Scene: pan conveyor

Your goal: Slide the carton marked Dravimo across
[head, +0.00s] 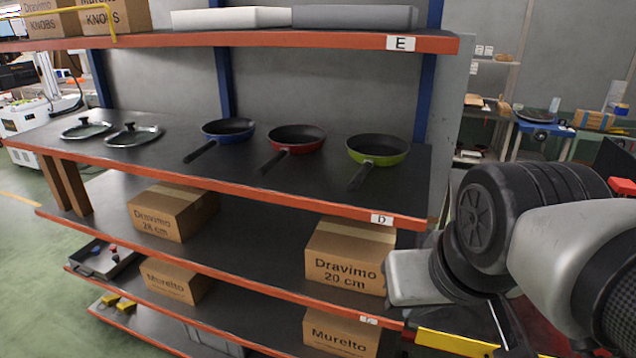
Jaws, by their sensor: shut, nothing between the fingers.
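Two cartons marked Dravimo stand on the shelf below the pans: a brown Dravimo 20 cm carton (348,258) at the right and a Dravimo 28 cm carton (172,210) at the left. Another box marked Dravimo (40,23), its second line reading KNOBS, is cut off on the top shelf. My gripper (413,278) shows as a light grey block at the right end of the shelf, overlapping the right edge of the 20 cm carton. It is shut and holds nothing. Its fingertips are hidden, and I cannot tell whether it touches that carton.
Cartons marked Murelto (342,334) stand on the shelf below. Blue, red and green pans (378,150) and two lids (133,135) sit on shelf D. Bare shelf (255,238) lies between the two Dravimo cartons. A blue upright (428,90) stands near the right end.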

